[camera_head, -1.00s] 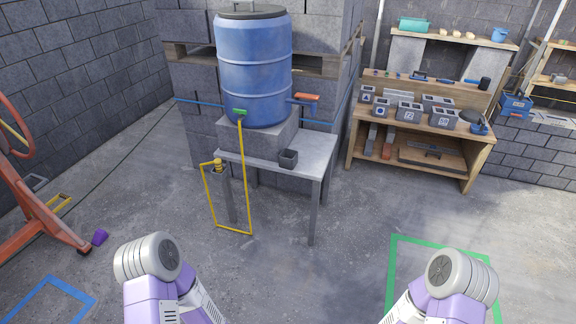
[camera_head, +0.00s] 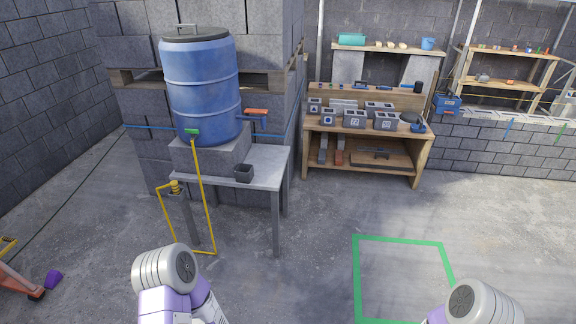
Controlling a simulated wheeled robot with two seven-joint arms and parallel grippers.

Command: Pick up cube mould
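A small dark grey open-topped box (camera_head: 243,173), which looks like the cube mould, stands upright on the front part of a grey table (camera_head: 262,162) beside the blue barrel. Several grey block-like boxes (camera_head: 354,119), some with white symbols, stand on the wooden workbench (camera_head: 427,150) at the back right; I cannot tell if any of them is a mould. Only upper links of my two arms show at the bottom edge. Neither gripper is in view, and nothing touches the dark box.
A yellow pipe frame (camera_head: 206,215) stands at the table's left front. A green floor outline (camera_head: 402,239) lies at the right. The floor between table and workbench is clear.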

